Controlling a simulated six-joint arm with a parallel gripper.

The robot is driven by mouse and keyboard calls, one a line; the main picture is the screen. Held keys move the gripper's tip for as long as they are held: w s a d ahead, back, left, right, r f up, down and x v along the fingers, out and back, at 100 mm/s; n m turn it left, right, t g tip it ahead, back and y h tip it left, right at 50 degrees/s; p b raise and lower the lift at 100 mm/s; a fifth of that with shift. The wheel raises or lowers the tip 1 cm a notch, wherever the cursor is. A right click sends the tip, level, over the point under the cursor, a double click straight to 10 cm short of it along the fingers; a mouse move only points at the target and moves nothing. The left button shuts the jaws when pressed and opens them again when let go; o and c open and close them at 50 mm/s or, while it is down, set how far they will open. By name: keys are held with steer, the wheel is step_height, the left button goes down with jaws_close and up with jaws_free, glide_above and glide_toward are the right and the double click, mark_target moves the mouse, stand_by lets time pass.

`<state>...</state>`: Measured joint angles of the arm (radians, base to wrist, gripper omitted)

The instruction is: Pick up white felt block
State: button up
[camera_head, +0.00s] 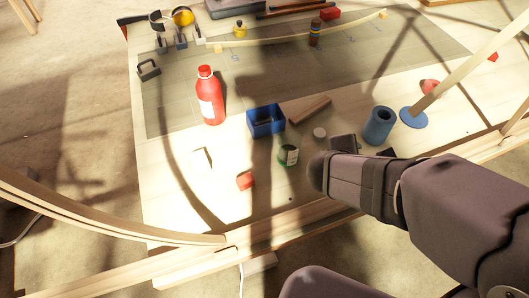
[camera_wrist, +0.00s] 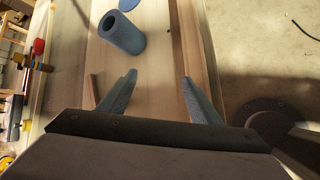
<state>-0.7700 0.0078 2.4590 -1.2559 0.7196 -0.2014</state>
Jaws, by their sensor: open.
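A small white block (camera_head: 202,157), which looks like the felt block, lies on the pale table left of centre in the head view. Its white top nearly merges with the bright wood, and a dark edge shows on its right. I do not see it in the wrist view. My gripper (camera_wrist: 160,76) is open, with two blue-grey fingers apart and nothing between them but bare wood. In the head view my gripper is well to the right of the white block, near the blue cup, and partly hidden by my arm.
A blue hollow cup (camera_head: 379,126) also shows in the wrist view (camera_wrist: 122,34). A bent lath (camera_head: 120,215) crosses the front left.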

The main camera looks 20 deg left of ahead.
steer(key=a+r+n+t+y, duration=0.1)
steer(key=a+n+t+y, duration=0.25)
steer(key=a+n, duration=0.65)
steer(key=s+a+r+n+g+y+b, duration=0.1)
steer(key=s+a+r+n+y, duration=0.1)
steer(key=s+a+n+y, duration=0.75)
steer(key=s+a+r+n+g+b, duration=0.15)
steer(key=s+a+n, duration=0.4)
steer(key=a, duration=0.85)
steer(key=m, duration=0.2)
glide_toward(198, 157)
steer(key=shift+w+a+f+g, duration=0.15)
steer(key=shift+w+g, duration=0.15)
steer(key=shift+w, duration=0.2)
steer(key=shift+w+a+f, duration=0.15)
steer(key=shift+a+f, duration=0.05)
steer(key=shift+x, duration=1)
steer(key=shift+r, duration=0.1)
steer(key=shift+p+x, duration=0.7)
steer(key=shift+x, duration=1.85)
